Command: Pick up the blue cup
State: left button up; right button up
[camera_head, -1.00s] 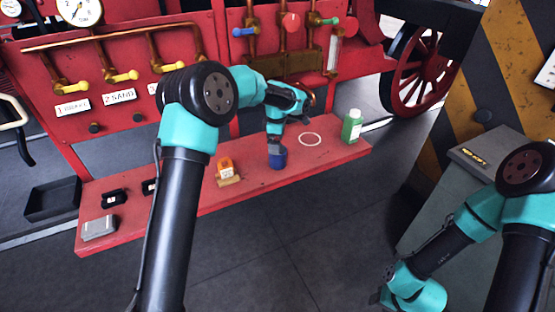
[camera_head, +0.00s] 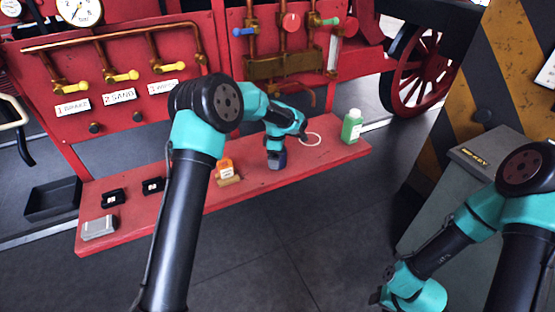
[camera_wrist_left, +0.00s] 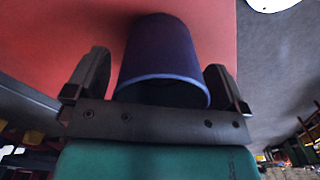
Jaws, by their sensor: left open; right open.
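The blue cup (camera_head: 279,160) stands on the red bench near its front edge, mostly hidden by my left gripper (camera_head: 277,158) in the head view. In the left wrist view the cup (camera_wrist_left: 163,55) is between the two fingers of my left gripper (camera_wrist_left: 160,82). The fingers are apart, one on each side of the cup, and a gap shows beside the right finger. My right gripper (camera_head: 378,297) is low at the bottom right, far from the cup. Its fingers are small and dark.
The red bench (camera_head: 130,225) also holds an orange item on a small block (camera_head: 227,172), a green bottle (camera_head: 352,126), dark boxes (camera_head: 113,198) and a grey box (camera_head: 99,228). A red panel with valves stands behind.

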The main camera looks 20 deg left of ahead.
pick_arm(q)
jog(key=shift+f, duration=0.3)
jog(key=shift+c, duration=0.4)
jog(key=c, duration=1)
jog(key=shift+o, duration=0.2)
jog(key=shift+r, duration=0.1)
jog(key=shift+r, duration=0.45)
notch_tip(320, 180, up, 3)
jog(key=shift+f, duration=0.1)
jog(key=s+d, duration=0.2)
jog(key=s, duration=0.5)
jog(key=s+d+r, duration=0.1)
jog(key=s+d, duration=0.1)
jog(key=s, duration=0.6)
jog(key=shift+s+d, duration=0.15)
jog(key=shift+d, duration=0.1)
